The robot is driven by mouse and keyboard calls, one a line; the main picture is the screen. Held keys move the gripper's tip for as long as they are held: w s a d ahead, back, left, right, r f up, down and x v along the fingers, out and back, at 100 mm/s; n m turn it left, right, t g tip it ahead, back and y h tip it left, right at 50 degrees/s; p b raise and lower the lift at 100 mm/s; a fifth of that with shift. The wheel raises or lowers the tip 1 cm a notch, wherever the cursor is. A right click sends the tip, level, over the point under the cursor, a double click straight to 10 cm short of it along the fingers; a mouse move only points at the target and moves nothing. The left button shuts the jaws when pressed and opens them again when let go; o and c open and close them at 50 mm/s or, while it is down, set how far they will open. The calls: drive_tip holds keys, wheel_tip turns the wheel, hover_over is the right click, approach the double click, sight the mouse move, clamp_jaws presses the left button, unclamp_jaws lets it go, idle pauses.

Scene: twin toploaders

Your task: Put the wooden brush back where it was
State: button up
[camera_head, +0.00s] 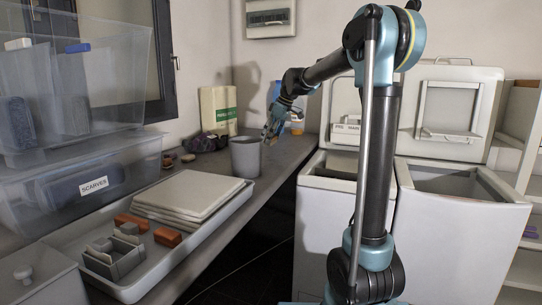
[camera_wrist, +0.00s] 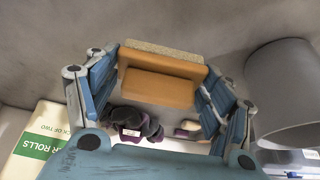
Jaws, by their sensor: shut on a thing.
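The wooden brush (camera_wrist: 158,88) shows in the wrist view as an orange-brown block with a pale bristle face along its upper edge. My gripper (camera_wrist: 160,76) is shut on it, with blue fingers on its left and right ends. In the head view my gripper (camera_head: 272,128) is above the back part of the counter, just right of the grey pot's rim. The brush is small and mostly covered by the fingers there. The grey pot (camera_head: 245,160) stands upright on the counter. It also shows at the right of the wrist view (camera_wrist: 298,95), apart from the brush.
A paper-roll pack (camera_head: 218,110) and dark purple items (camera_head: 203,142) stand behind the pot. A grey tray (camera_head: 215,215) with pale panels and orange blocks lies nearer. Clear bins (camera_head: 80,190) line the left. Two open toploaders (camera_head: 335,195) (camera_head: 455,215) stand right of the counter.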

drive_tip(key=shift+f, duration=3.35)
drive_tip(key=o, duration=1.1)
drive_tip(key=v, duration=1.2)
drive_tip(key=s+d+f+m+h, duration=0.1)
drive_tip(key=s+d+f+m, duration=0.2)
drive_tip(key=s+d+f, duration=0.5)
drive_tip(key=s+d+f+m+h, duration=0.15)
drive_tip(key=s+d+m, duration=0.25)
drive_tip(key=s, duration=0.9)
drive_tip(key=s+d+f+m+h, duration=0.1)
drive_tip(key=s+d+f+m, duration=0.2)
drive_tip(key=s+f, duration=0.6)
drive_tip(key=s+d+f+m, duration=0.3)
drive_tip(key=s+d+f, duration=0.1)
drive_tip(key=s+f, duration=0.5)
drive_tip(key=shift+d+f+m+t+h, duration=0.3)
drive_tip(key=shift+f+m+h, duration=0.1)
drive_tip(key=shift+f, duration=0.25)
